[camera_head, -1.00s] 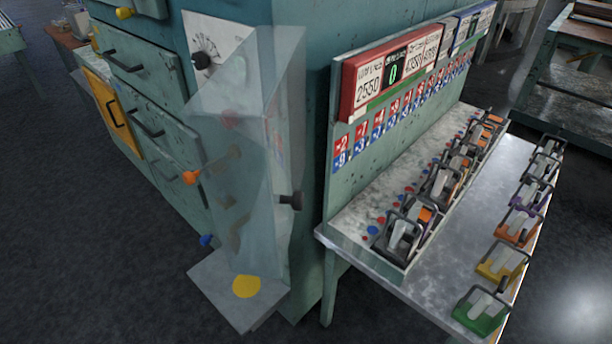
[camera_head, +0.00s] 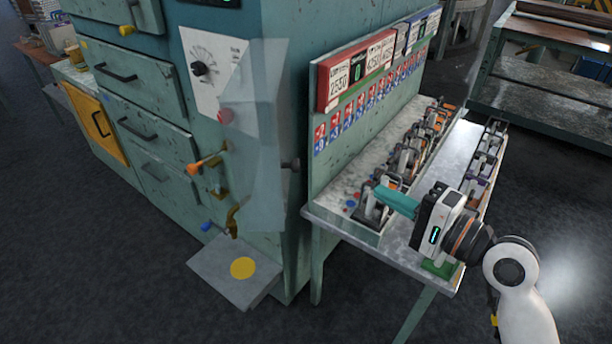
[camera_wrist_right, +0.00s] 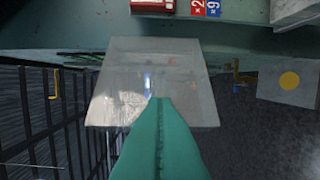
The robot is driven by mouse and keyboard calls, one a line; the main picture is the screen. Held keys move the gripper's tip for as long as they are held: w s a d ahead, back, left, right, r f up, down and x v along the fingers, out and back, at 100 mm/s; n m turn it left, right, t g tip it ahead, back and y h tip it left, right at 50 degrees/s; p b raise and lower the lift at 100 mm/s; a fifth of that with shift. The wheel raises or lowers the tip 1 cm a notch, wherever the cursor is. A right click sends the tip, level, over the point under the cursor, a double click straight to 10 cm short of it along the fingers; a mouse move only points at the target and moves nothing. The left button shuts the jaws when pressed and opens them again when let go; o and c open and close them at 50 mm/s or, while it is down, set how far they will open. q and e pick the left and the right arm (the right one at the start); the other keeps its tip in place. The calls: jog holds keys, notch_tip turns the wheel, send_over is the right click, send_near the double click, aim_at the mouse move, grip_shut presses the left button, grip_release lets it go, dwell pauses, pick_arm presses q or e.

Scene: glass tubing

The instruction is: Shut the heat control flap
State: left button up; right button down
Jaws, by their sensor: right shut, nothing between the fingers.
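The clear flap (camera_head: 266,150) hangs on the front corner of the green cabinet, beside the dial plate. It looks to stand out from the cabinet face, but its exact angle is hard to tell. My right gripper (camera_head: 380,192) is shut and empty, with teal fingers pointing left over the bench, apart from the flap. In the right wrist view a translucent panel (camera_wrist_right: 150,65), seemingly the flap, lies beyond the shut teal fingers (camera_wrist_right: 157,102). My left gripper is not in view.
A grey shelf (camera_head: 215,280) with a yellow disc juts out below. A bench (camera_head: 330,222) with several clamps stands right.

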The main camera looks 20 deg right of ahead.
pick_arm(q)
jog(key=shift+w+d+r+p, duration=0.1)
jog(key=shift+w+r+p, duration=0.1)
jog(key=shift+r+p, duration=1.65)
pick_arm(e)
jog(key=w+a, duration=0.9)
jog(key=shift+a+r, duration=0.35)
jog(key=shift+a, duration=0.05)
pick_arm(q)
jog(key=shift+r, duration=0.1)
